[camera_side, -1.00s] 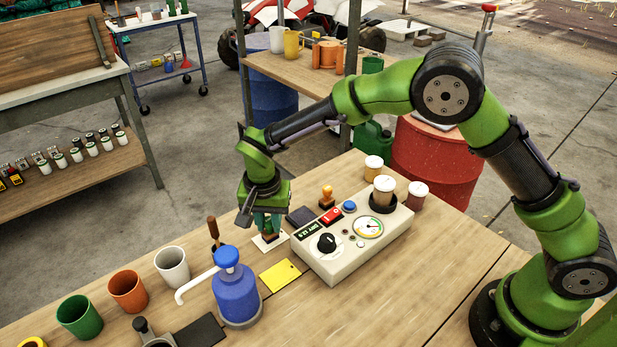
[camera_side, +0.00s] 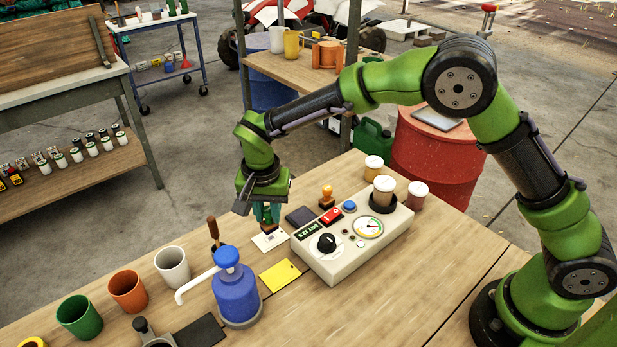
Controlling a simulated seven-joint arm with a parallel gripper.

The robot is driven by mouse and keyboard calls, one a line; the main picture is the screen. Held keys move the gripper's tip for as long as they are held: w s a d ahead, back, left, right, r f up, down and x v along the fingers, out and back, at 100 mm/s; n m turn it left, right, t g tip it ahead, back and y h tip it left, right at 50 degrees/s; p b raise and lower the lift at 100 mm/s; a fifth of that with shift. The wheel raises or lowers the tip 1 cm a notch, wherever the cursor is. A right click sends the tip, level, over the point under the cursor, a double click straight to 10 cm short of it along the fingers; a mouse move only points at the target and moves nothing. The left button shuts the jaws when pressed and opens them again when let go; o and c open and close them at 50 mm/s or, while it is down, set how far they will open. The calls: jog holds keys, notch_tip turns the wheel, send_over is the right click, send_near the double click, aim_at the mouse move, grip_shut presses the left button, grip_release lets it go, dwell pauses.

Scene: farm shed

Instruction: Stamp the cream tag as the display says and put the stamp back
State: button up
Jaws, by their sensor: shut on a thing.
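The cream tag (camera_side: 275,241) lies flat on the bench, left of the white meter box; a small dark patch shows on it, too small to read. My gripper (camera_side: 267,217) points down over the tag, shut on a stamp (camera_side: 268,227). Its fingers hide most of the stamp, whose dark base is close above the tag; I cannot tell whether they touch. The display (camera_side: 308,230) on the meter box (camera_side: 335,265) seems to read "DRY" with a number. Another stamp (camera_side: 327,196) with an orange handle stands behind the box. A dark ink pad (camera_side: 300,216) lies near it.
A yellow tag (camera_side: 280,276) lies in front of the cream tag. A blue pump bottle (camera_side: 236,295) and a brown-handled tool (camera_side: 213,231) stand to the left, with several cups beyond. Jars (camera_side: 417,195) stand by the box. The bench's right front is clear.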

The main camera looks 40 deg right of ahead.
aim_at(268, 208)
jog(key=shift+r, duration=2)
jog(key=d+r, duration=0.3)
jog(key=d, duration=2)
notch_tip(268, 208, down, 10)
jog(key=shift+r, duration=0.1)
jog(key=shift+f, duration=0.25)
jog(key=o, duration=0.8)
jog(key=shift+o, duration=0.2)
